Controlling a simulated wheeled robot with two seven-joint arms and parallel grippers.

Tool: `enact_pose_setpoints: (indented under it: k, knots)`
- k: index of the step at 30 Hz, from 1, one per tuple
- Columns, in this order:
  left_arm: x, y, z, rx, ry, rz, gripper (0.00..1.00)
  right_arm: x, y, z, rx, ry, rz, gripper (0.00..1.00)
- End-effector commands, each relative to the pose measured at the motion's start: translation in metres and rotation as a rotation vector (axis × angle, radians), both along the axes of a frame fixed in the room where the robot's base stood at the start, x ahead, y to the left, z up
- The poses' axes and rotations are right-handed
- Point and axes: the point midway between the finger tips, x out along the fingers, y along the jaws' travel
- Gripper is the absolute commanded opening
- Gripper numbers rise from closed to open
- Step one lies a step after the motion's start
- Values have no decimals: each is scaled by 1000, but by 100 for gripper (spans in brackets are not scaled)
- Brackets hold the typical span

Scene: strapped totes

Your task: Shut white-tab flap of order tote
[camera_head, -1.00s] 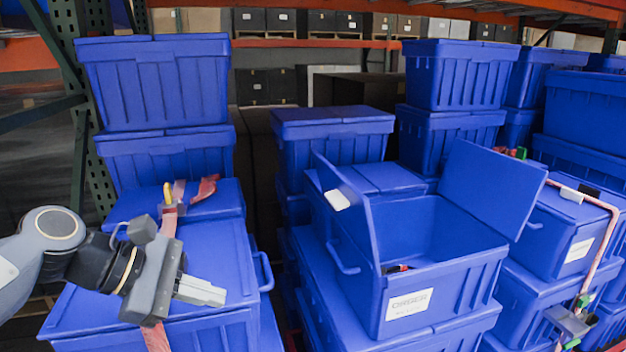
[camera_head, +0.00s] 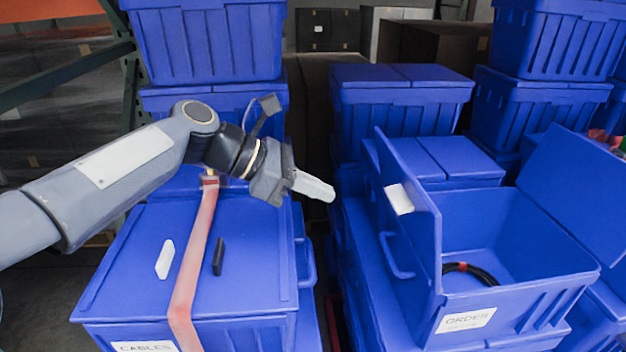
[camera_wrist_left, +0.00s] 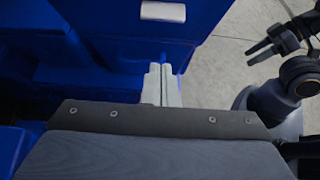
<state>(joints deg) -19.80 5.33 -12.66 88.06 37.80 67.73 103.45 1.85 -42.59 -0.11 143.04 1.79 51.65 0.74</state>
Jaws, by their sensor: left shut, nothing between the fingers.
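The order tote (camera_head: 530,308) stands open at the right, with an ORDER label on its front. Its white-tab flap (camera_head: 418,228) stands up at the tote's left side, with the white tab (camera_head: 398,199) on its outer face. The tab also shows in the left wrist view (camera_wrist_left: 163,11). The opposite flap (camera_head: 570,190) is also up, leaning outward. A black cable coil (camera_head: 472,271) with a red band lies inside. My left gripper (camera_head: 332,193) is shut and empty, left of the white-tab flap and apart from it. My right gripper (camera_wrist_left: 252,55) shows in the wrist view, fingers apart.
A closed CABLES tote (camera_head: 255,255) stands at the left below my left arm, with a red strap (camera_head: 195,265) across its lid. A narrow gap separates it from the order tote's stack. More blue totes (camera_head: 400,110) stand behind.

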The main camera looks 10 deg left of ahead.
Motion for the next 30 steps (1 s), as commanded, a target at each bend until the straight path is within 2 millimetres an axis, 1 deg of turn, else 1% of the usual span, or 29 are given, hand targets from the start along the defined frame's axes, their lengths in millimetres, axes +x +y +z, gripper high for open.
enact_pose_setpoints:
  k: [1,8,9,12,15,20,30]
  knots:
    - [2,-11,-8,2,4,-5,0,0,0,-2,0,0,0,53]
    - [15,-50,-33,2,2,-4,0,0,0,-4,0,0,0,53]
    - [18,-57,-28,2,-1,-5,0,0,0,-1,0,1,0,53]
    - [22,-70,-24,2,-2,-4,0,0,0,1,0,0,0,53]
    - [25,-79,-22,1,0,-3,0,0,0,2,0,0,0,53]
    - [27,-85,-21,1,-1,-1,0,0,0,3,0,0,0,53]
    - [27,-85,-20,2,0,-1,0,0,0,4,0,0,0,53]
